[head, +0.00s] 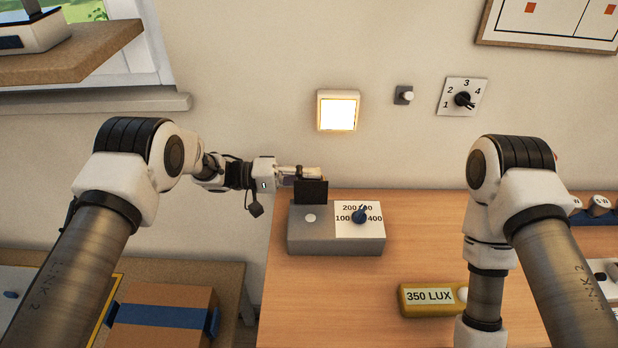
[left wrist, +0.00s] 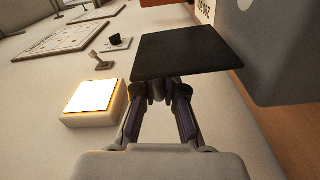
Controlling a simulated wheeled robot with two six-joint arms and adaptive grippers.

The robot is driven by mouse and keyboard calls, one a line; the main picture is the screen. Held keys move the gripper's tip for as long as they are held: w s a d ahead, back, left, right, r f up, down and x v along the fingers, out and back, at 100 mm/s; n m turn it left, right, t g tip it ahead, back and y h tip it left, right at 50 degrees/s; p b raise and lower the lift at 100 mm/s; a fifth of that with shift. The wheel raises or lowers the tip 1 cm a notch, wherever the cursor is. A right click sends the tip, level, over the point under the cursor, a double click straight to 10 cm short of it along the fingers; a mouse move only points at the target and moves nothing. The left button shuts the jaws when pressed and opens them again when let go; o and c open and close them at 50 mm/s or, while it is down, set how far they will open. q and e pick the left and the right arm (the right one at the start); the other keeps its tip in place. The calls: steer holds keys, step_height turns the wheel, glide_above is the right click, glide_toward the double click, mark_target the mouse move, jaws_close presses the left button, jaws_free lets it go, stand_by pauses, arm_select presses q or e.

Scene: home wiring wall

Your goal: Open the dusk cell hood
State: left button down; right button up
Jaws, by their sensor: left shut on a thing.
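The dusk cell hood (head: 311,192) is a black flat plate. It stands upright at the back left of a grey box (head: 335,245) on the wooden table. A pale round cell (head: 310,218) on the box top shows uncovered in front of it. My left gripper (head: 312,173) is at the hood's top edge, shut on it. In the left wrist view the hood (left wrist: 185,50) spreads out beyond the fingers of the left gripper (left wrist: 167,92). The fingertips are partly hidden behind it. My right gripper is outside the views.
The box also bears a blue dial (head: 360,215) with numbers. A yellow lux meter (head: 428,298) reads 350 LUX on the table.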

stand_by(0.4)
arm_select(q)
steer(key=c, duration=1.2)
jaws_free()
steer(key=shift+c, duration=0.2)
steer(key=a, duration=1.2)
steer(key=shift+f, duration=0.1)
